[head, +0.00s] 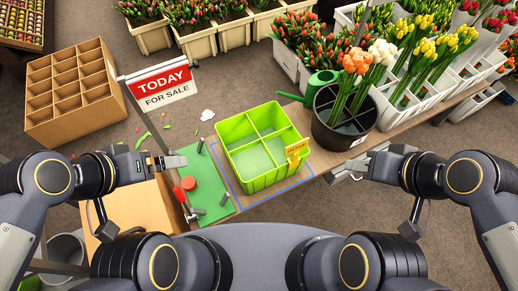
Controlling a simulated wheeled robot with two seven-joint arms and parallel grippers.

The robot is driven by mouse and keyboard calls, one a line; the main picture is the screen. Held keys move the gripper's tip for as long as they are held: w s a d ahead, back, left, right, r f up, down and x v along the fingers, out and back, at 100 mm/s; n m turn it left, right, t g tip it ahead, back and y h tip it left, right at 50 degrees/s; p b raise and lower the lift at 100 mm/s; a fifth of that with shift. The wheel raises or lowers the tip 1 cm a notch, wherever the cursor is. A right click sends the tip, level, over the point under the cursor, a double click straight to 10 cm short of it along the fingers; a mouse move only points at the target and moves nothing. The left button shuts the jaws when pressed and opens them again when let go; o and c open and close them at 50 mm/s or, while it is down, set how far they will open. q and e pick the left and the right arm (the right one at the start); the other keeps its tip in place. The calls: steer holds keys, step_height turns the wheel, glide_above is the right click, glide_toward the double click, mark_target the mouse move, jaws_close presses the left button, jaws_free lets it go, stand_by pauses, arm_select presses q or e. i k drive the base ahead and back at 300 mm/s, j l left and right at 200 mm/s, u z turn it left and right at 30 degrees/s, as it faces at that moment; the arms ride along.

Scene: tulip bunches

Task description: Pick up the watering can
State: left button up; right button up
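The green watering can (318,84) stands at the back of the bench, left of and behind the black bucket, which hides part of it. Its spout points left. My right gripper (342,172) is at the front of the bench, below the black bucket and well apart from the can. Its fingers look spread, with nothing between them. My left gripper (180,162) is over the left end of the bench, by the green mat, far from the can. The gap between its fingers is not clear, and I see nothing held in it.
The black bucket (326,136) holds orange and white tulips close to the can. A green divided crate (229,131) stands inside a blue outline. A sale sign (161,86) rises at the left. Planters of tulips (291,62) stand behind. A tool sits on the green mat (205,171).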

mark_target(319, 79)
steer(key=l+u, duration=0.6)
steer(key=u, duration=0.15)
steer(key=l+u, duration=0.35)
steer(key=k+j, duration=0.05)
steer(key=j, duration=0.05)
